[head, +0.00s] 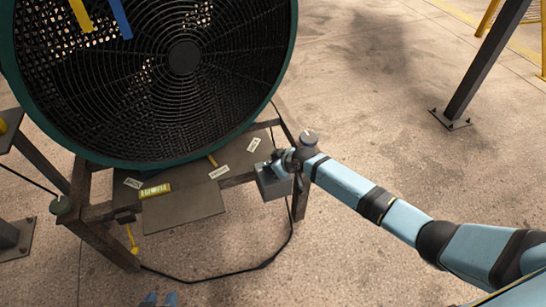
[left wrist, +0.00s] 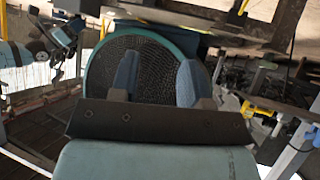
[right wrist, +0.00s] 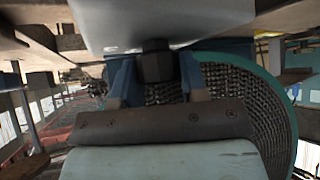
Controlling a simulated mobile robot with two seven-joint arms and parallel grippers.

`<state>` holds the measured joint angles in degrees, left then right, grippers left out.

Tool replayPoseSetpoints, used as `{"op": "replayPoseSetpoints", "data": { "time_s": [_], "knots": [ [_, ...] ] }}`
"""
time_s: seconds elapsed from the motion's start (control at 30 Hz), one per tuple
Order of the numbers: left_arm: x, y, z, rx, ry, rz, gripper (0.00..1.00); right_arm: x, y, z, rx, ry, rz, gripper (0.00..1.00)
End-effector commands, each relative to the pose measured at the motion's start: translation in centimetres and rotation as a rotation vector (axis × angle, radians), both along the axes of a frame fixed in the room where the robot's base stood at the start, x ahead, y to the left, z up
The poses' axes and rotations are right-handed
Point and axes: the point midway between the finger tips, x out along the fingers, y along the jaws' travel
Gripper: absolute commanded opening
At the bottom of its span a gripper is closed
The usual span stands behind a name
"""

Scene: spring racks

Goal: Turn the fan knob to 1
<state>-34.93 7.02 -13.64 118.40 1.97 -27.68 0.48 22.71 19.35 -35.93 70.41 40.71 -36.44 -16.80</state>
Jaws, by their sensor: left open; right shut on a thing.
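The large round fan (head: 110,110), with a black grille and green rim, stands on a rusty metal frame in the head view. A grey control box (head: 272,188) sits at the frame's right corner. My right gripper (right wrist: 155,78) reaches this box from the right; in the right wrist view its fingers are either side of a dark knob (right wrist: 157,62) and shut on it. In the head view the gripper covers the knob, and its setting cannot be read. My left gripper (left wrist: 158,64) is open and empty; its tips show at the head view's bottom edge (head: 159,299).
A yellow label (head: 155,191) and small white tags are on the frame. A black cable (head: 240,271) loops over the floor below. A dark post (head: 484,62) stands at the upper right.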

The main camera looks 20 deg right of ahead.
Motion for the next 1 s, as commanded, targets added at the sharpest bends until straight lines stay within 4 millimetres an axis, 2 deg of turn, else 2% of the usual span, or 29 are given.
{"op": "replayPoseSetpoints", "data": {
  "time_s": [0.07, 0.7, 0.73, 0.83, 1.0],
  "knots": [
    [-0.01, 0.0, 0.76, -0.005, 0.009, 0.007, 0.43, -0.07, 0.12, 0.41, 0.001, 0.002, -0.03, 0.16],
    [0.06, 0.52, 0.98, 0.011, 0.001, -0.001, 0.43, 0.02, 0.01, -0.04, 0.0, 0.0, -0.091, 0.16],
    [0.04, 0.55, 0.98, 0.012, 0.001, -0.001, 0.43, 0.02, 0.01, -0.04, 0.0, 0.0, -0.091, 0.42],
    [0.04, 0.56, 0.98, 0.013, 0.002, -0.002, 0.43, 0.02, 0.01, -0.04, 0.0, 0.0, -0.091, 0.64],
    [0.01, 0.42, 1.01, 0.011, 0.002, -0.002, 0.43, 0.02, 0.0, -0.04, 0.0, 0.0, -0.091, 0.64]
  ]
}}
